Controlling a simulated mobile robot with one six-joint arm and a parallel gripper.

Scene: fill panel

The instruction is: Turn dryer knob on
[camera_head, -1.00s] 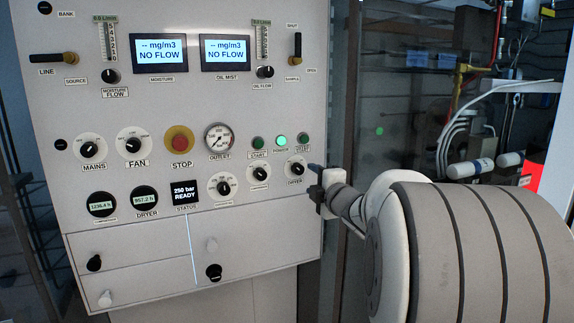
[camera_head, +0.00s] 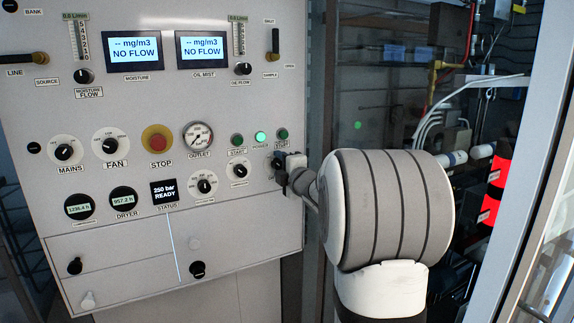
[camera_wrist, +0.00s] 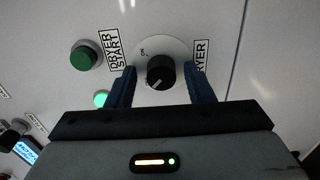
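The dryer knob (camera_wrist: 161,72) is a black round knob on a white dial, with a "DRYER" label beside it in the wrist view. My gripper (camera_wrist: 161,88) is open, with one dark blue finger on each side of the knob. Gaps show between the fingers and the knob. In the head view my gripper (camera_head: 281,168) is at the panel's right side and covers most of the dryer knob. The knob's white pointer line shows in the wrist view, turned away from the "ON" mark.
A green dryer start button (camera_wrist: 84,55) and a lit green lamp (camera_wrist: 102,98) sit close to the fingers. The white panel (camera_head: 120,245) also carries the red stop button (camera_head: 158,139), the fan knob (camera_head: 110,146) and the mains knob (camera_head: 65,152). A glass door frame stands at right.

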